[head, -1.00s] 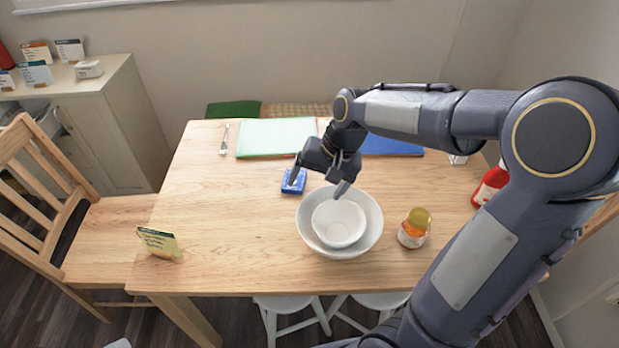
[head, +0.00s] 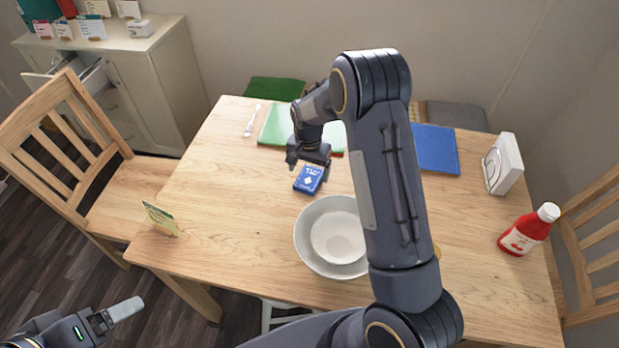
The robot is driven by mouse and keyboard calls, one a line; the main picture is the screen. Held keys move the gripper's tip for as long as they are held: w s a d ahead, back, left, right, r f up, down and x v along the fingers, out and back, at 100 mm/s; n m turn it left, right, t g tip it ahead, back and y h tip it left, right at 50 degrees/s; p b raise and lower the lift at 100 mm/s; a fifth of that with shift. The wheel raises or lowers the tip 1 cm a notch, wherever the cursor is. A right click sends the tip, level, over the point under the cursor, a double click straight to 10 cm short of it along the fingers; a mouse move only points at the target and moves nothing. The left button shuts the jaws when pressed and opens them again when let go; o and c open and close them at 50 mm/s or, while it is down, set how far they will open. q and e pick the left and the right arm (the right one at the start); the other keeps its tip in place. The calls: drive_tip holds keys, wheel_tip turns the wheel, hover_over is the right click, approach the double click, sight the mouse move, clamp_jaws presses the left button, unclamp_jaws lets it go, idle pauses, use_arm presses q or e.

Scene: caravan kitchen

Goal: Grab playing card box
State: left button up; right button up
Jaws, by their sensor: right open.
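My right gripper (head: 309,163) is open and points down at the far edge of the box. Its fingers show to the left and right of that edge; whether they touch the box cannot be told.
Nested white bowls (head: 312,258) stand close to the box, partly behind my right arm. A green board (head: 275,127) and blue board (head: 436,149) lie at the back. A red bottle (head: 529,230) and white box (head: 503,164) stand right.

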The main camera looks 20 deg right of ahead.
sight(309, 180)
drive_tip(key=shift+d+f, duration=0.1)
drive_tip(key=shift+f, duration=1.35)
drive_tip(key=c, duration=1.1)
drive_tip(key=shift+r, duration=0.2)
